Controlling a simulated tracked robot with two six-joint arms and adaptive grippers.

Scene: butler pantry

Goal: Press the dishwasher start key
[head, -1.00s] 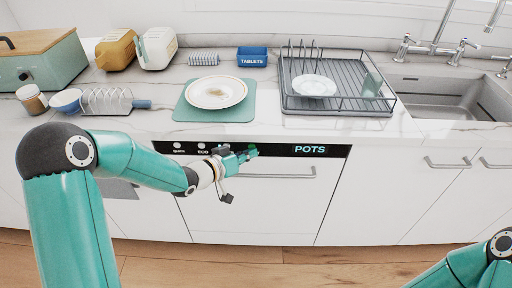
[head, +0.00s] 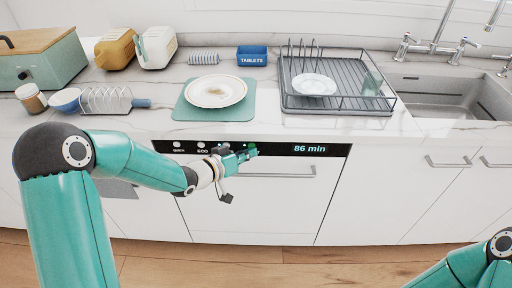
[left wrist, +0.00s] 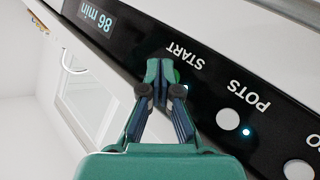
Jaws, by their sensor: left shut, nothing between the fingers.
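The dishwasher (head: 265,212) has a white front with a black control strip. Its display (head: 310,149) reads "86 min" and also shows upside down in the left wrist view (left wrist: 97,18). The green start key (head: 253,149) is at the fingertips of my left gripper (head: 243,155). In the left wrist view the left gripper (left wrist: 163,72) is shut and empty, its tips over the key (left wrist: 177,76) beside the word START, covering most of it. Whether they touch cannot be told. The POTS key (left wrist: 228,119) has a lit dot beside it. My right gripper is out of view.
A bar handle (head: 275,172) runs across the dishwasher door below the strip. On the counter above stand a plate (head: 216,92) on a green mat (head: 188,112), a dish rack (head: 340,108) and a blue tablets box (head: 252,57). A sink (head: 440,95) lies at the right.

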